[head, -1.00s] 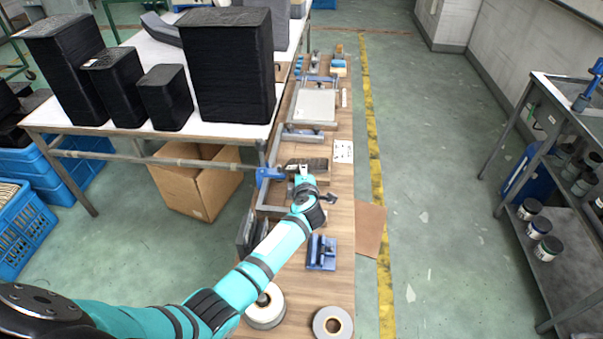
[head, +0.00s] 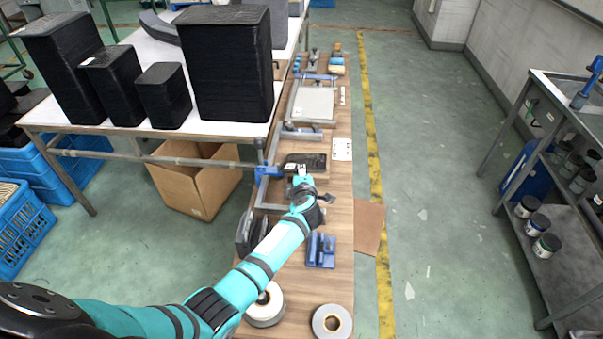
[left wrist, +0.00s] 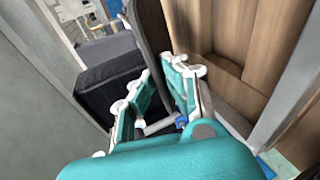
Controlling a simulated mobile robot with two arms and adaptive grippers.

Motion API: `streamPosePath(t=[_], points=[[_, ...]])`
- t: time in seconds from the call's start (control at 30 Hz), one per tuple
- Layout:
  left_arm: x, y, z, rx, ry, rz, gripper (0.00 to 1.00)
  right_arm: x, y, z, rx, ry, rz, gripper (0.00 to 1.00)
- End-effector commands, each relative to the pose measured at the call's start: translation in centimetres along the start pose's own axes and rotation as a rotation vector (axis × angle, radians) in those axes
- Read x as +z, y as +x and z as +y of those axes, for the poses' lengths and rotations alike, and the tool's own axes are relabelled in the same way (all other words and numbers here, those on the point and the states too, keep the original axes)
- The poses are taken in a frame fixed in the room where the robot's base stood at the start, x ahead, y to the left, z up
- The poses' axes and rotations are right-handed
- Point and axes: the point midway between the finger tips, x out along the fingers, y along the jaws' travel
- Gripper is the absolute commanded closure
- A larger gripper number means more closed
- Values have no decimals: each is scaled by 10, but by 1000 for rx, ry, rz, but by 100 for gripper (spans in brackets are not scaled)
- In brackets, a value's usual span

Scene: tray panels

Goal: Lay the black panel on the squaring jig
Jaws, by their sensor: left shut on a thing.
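The black panel (head: 306,162) is a small dark slab in the head view, at the tip of my left gripper (head: 301,178) over the long wooden bench. My left gripper is shut on the panel. In the left wrist view a thin dark edge (left wrist: 150,28) runs in between the fingers of the left gripper (left wrist: 168,80), which hide its lower end. A grey metal frame with a blue clamp (head: 267,172), which looks like the squaring jig (head: 263,192), lies on the bench beside and partly under the panel. Whether they touch is unclear. My right gripper is not in view.
A second grey frame further along the bench bears a light grey panel (head: 312,103). A white card (head: 342,149) lies right of the black panel. A blue tool (head: 321,250) and tape rolls (head: 332,322) are nearer. A table with black stacks (head: 228,65) stands left.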

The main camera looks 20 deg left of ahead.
Motion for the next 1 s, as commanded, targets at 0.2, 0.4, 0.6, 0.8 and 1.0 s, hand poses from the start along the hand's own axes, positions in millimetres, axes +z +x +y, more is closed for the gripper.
streamPosePath(t=[0.2,0.4,0.6,0.8,1.0], points=[[0,3,-9,-3,0,1,100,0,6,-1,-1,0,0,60],[-1,5,-15,-4,-1,2,100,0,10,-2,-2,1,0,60],[-1,6,-18,-5,-1,1,100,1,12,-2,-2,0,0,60],[-1,6,-18,-6,-1,1,100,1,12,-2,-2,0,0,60],[-1,6,-20,-6,-1,1,100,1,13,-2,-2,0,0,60]])
